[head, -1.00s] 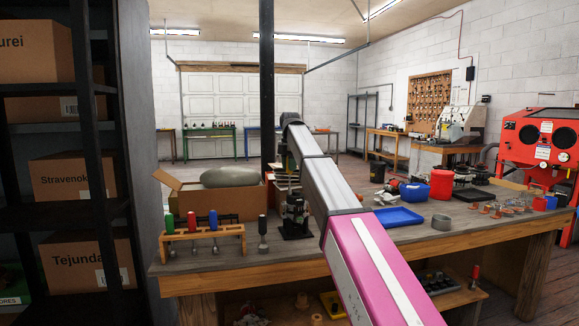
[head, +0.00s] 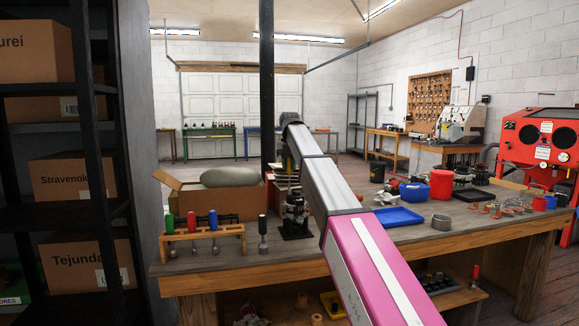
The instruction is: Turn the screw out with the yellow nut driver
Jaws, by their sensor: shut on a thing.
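My arm reaches from the lower right over the bench, and its wrist bends down at the far end. My gripper (head: 287,164) is small and mostly hidden behind my arm, above a black stand (head: 296,212) on the bench. A yellowish patch shows there; the yellow nut driver's outline cannot be made out, but no yellow handle stands in the wooden rack (head: 202,235). The rack holds a red, a green and a blue-handled driver (head: 213,221). Another driver (head: 262,236) with a dark handle stands just right of the rack. The screw cannot be made out.
An open cardboard box (head: 232,199) with a grey rounded thing (head: 229,177) stands behind the rack. A blue tray (head: 398,217), a red container (head: 441,184) and a grey ring (head: 441,221) lie to the right of my arm. A dark post (head: 267,80) rises behind the bench.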

